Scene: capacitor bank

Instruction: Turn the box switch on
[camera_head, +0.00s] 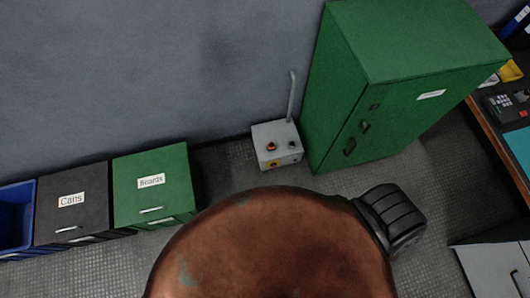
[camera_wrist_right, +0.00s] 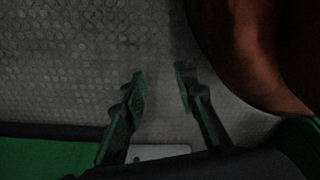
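The switch box (camera_head: 262,135) is a small pale grey box on the floor against the wall, with a grey conduit rising from its back. It carries a red knob or button, a smaller dark one and a yellow-marked part low on its front. The switch position is too small to tell. My right gripper (camera_wrist_right: 160,72) is open and empty in the right wrist view, its two fingers apart over the grey floor. A pale edge shows low between the fingers; I cannot tell if it is the box. My left gripper is in neither view.
A tall green cabinet (camera_head: 400,45) stands right of the box. A green bin (camera_head: 152,165) and a dark bin (camera_head: 72,200) stand left. A large rust-brown rounded shape fills the lower middle of the head view and hides floor. A desk (camera_head: 492,128) is at the right edge.

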